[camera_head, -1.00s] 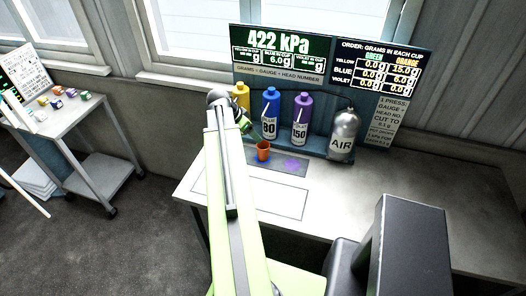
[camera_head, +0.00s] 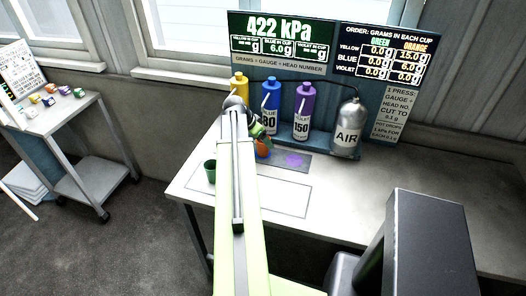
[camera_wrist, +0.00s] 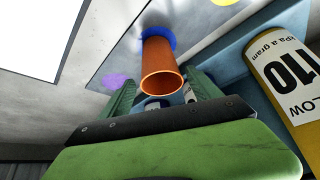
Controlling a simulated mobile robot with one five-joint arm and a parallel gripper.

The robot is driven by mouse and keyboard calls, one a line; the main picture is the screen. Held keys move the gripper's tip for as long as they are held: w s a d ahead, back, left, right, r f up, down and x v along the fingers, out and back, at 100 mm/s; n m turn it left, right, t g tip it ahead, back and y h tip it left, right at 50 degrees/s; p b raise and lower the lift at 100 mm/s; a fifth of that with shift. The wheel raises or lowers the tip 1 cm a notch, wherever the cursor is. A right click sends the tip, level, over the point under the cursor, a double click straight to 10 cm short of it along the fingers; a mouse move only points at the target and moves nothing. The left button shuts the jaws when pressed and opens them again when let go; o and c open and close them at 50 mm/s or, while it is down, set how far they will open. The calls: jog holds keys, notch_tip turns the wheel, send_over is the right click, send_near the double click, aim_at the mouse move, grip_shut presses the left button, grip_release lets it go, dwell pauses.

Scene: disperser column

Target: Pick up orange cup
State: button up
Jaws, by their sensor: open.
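The orange cup (camera_wrist: 160,68) stands on a blue spot on the grey mat in the wrist view, its open rim toward the camera. In the head view the orange cup (camera_head: 262,151) is partly hidden behind my gripper (camera_head: 259,135). My gripper (camera_wrist: 163,92) is open, with one green finger on each side of the cup in the wrist view. I cannot tell whether either finger touches the cup.
A green cup (camera_head: 210,171) stands on the table left of my arm. Yellow (camera_head: 240,88), blue (camera_head: 270,108) and violet (camera_head: 303,110) bottles and a grey AIR cylinder (camera_head: 347,130) stand behind.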

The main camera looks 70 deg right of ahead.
jog(key=b+x, duration=0.4)
jog(key=x, duration=0.1)
jog(key=shift+w+f, duration=0.1)
jog(key=shift+w, duration=0.05)
jog(key=c, duration=1.4)
